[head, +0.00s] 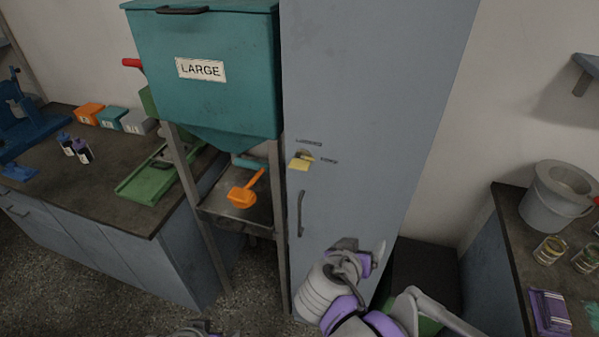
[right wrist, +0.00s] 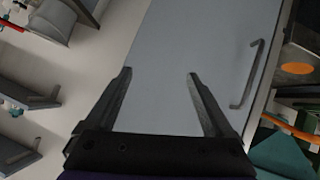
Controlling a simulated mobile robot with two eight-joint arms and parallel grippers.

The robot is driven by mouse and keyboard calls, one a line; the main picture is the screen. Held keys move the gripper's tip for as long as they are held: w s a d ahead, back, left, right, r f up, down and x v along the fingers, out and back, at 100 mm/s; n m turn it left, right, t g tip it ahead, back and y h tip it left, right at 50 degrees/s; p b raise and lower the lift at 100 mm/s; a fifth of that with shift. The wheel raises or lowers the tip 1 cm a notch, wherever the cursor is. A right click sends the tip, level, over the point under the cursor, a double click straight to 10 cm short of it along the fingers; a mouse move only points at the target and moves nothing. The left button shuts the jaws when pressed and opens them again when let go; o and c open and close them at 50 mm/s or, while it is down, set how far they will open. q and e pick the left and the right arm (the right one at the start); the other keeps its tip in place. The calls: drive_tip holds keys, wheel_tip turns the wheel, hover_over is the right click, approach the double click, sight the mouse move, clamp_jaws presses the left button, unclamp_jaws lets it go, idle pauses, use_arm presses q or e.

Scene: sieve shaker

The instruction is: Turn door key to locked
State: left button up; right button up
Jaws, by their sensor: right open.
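A tall grey cabinet door (head: 370,90) stands in the middle of the head view. A small yellow key (head: 306,157) sits in it, with a pale yellow tag (head: 299,165) at its lower left. The key looks roughly level, its end toward the right. One small label is above it and one to its right, both too small to read. My right gripper (head: 346,243) is low in front of the door, below and right of the key. Its two fingers are apart and empty in the right wrist view (right wrist: 158,76). The key is not visible there.
A dark door handle (head: 300,213) is below the key. The teal LARGE hopper (head: 205,100) and an orange scoop (head: 246,190) are left of the cabinet. A bench with a grey bucket (head: 556,197) and jars is at right.

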drive_tip(key=w+a+r+t+b, duration=0.1)
drive_tip(key=w+a+r+t, duration=0.35)
drive_tip(key=a, duration=0.45)
drive_tip(key=m+t, duration=0.1)
drive_tip(key=t, duration=0.2)
approach(297, 168)
drive_tip(key=x, duration=1.1)
drive_tip(key=shift+w+d, duration=0.1)
drive_tip(key=shift+w, duration=0.15)
use_arm(q)
drive_tip(key=shift+s+f, duration=0.25)
drive_tip(key=shift+f, duration=0.95)
use_arm(e)
drive_tip(key=c, duration=1.4)
